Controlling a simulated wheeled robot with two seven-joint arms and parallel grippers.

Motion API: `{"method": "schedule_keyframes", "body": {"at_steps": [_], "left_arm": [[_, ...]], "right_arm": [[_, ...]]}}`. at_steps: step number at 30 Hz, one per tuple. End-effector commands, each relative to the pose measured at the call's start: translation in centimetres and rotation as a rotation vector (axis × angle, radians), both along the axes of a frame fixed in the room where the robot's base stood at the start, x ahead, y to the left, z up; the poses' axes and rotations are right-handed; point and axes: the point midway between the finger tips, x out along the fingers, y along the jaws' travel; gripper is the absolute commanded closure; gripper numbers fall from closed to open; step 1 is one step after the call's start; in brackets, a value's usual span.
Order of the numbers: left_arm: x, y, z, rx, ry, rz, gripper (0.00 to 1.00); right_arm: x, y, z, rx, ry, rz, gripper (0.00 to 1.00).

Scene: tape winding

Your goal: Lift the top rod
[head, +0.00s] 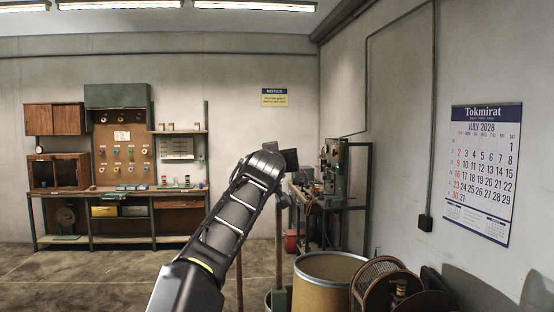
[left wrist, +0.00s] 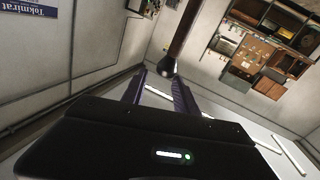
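My left arm reaches up through the middle of the head view, and its left gripper (head: 290,160) is a dark block at the end, seen small. In the left wrist view the two purple fingers of the left gripper (left wrist: 158,78) stand apart. A brown bar (left wrist: 183,32) with a dark rounded end (left wrist: 166,67) points toward the gap between the fingertips; I cannot tell whether it touches them. In the head view an upright brown post (head: 279,240) stands below the gripper. I cannot tell which piece is the top rod. My right gripper is not in view.
A tan drum (head: 329,275) and a brown reel (head: 383,288) stand at the lower right. Behind them is a metal bench (head: 342,203) with equipment. A workbench (head: 122,193) with shelves lines the back wall. The floor at left is clear.

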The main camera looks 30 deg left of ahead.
Motion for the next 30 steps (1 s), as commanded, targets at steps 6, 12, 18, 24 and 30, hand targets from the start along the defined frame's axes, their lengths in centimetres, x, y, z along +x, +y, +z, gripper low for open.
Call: {"method": "schedule_keyframes", "body": {"at_steps": [6,12,18,24,30], "left_arm": [[0.1,0.0,-0.2,-0.001,0.005,0.001,0.52],[0.0,0.1,-0.3,-0.001,0.007,0.002,0.52],[-1.2,-0.5,-0.6,-0.001,0.004,0.001,0.52],[-4.0,-1.6,-0.9,-0.001,0.003,0.0,0.52],[-6.5,-2.7,-0.7,-0.002,0.004,-0.001,0.52]], "right_arm": [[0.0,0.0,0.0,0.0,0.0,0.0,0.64],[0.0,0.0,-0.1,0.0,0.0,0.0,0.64],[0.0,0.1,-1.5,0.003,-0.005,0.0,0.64],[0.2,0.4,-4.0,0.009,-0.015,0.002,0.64],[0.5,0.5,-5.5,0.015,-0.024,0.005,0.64]]}}
